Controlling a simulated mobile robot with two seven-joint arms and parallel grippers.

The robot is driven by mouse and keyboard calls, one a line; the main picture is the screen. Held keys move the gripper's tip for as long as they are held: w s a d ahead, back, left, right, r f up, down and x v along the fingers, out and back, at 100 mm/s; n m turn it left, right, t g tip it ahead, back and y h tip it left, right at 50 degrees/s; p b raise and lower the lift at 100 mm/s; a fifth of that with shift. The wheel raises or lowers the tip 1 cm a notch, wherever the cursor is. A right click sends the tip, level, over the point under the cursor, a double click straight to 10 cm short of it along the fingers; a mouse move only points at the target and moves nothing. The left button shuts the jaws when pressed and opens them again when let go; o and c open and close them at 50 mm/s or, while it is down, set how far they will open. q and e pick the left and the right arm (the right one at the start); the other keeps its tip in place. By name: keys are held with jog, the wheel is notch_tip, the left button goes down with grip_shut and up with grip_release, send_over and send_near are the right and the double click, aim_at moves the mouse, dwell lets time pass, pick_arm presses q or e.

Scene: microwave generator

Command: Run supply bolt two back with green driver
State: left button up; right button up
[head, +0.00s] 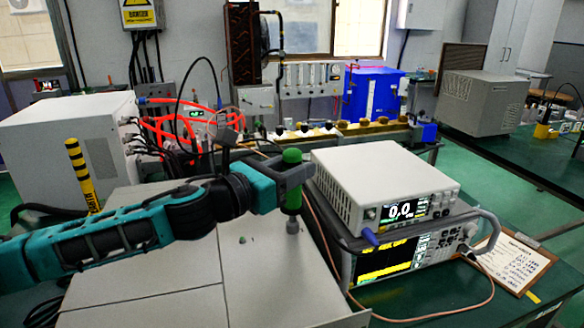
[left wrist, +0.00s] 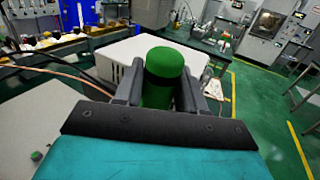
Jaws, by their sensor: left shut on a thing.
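My left gripper (head: 292,176) is shut on the green driver (head: 291,198), which stands upright over the light grey supply cabinet top (head: 180,285). The driver's lower end meets a grey bolt or socket (head: 292,226) near the right part of that top; I cannot tell whether they touch. In the left wrist view the driver's green cap (left wrist: 165,68) shows between the two dark fingers. A small green-tipped bolt (head: 242,240) stands left of the driver; it also shows in the left wrist view (left wrist: 36,156). My right gripper is not in view.
A white power supply (head: 370,180) sits on a second instrument (head: 385,265) close to the driver's right. A yellow-black post (head: 80,170) stands at the left. A thin cable (head: 335,270) runs beside the cabinet. A clipboard (head: 510,262) lies at the right.

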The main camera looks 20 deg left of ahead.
aim_at(292, 150)
pick_arm(q)
jog(key=shift+f+p, duration=0.3)
jog(key=shift+p, duration=0.05)
dwell(0.3)
jog(key=shift+r, duration=0.15)
notch_tip(292, 150, up, 3)
jog(key=p, duration=0.3)
jog(key=shift+w+r+p, duration=0.1)
jog(key=shift+r+p, duration=0.25)
jog(key=shift+r, duration=2.8)
